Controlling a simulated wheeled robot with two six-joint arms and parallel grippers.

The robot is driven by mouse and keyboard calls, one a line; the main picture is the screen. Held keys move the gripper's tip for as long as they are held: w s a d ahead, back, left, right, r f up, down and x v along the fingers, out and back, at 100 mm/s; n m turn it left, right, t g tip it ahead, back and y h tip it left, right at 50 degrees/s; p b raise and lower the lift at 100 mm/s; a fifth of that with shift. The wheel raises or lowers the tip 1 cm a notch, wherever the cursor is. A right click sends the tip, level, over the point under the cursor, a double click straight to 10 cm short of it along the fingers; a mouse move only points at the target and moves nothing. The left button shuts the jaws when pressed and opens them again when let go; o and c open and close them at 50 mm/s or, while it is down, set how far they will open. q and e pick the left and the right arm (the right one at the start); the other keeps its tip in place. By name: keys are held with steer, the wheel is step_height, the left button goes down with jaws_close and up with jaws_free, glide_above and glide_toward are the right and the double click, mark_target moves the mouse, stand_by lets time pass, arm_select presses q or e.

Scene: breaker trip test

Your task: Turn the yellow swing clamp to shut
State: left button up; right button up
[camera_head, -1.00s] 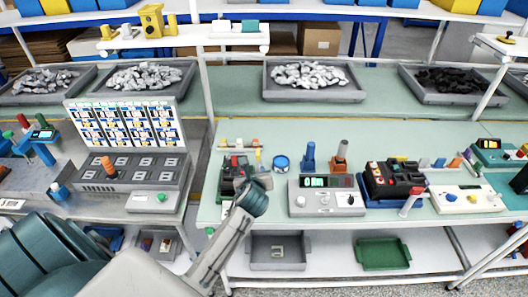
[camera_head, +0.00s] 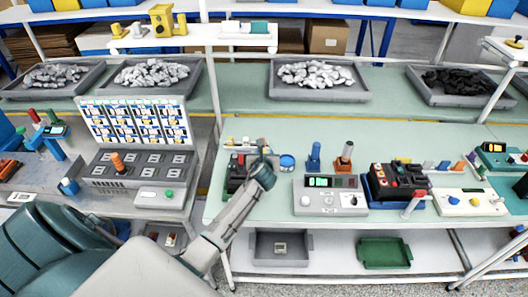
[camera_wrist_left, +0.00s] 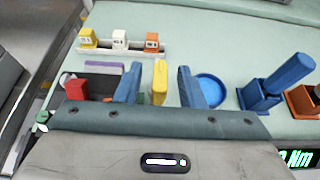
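The yellow swing clamp (camera_wrist_left: 160,82) shows in the left wrist view as an upright yellow bar between the two blue-grey fingers of my left gripper (camera_wrist_left: 160,86). A gap shows on each side of it, so the gripper is open. Its lower end is hidden behind the gripper body. The dark fixture with a red block (camera_wrist_left: 76,90) is to the left, partly covered. In the head view my left gripper (camera_head: 262,148) is over the right side of this fixture (camera_head: 235,178) and hides the clamp. My right gripper is not in view.
Behind the clamp is a white rack (camera_wrist_left: 122,46) with yellow, white and orange blocks. A blue round dish (camera_wrist_left: 209,90) is close to the right finger. A blue holder (camera_wrist_left: 262,92) stands farther right. A grey tester with a green display (camera_head: 330,196) is to the right.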

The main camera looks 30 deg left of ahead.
arm_select(q)
steer(key=shift+w+a+f, duration=0.15)
steer(key=shift+w, duration=0.1)
steer(key=shift+c, duration=0.3)
jaws_close()
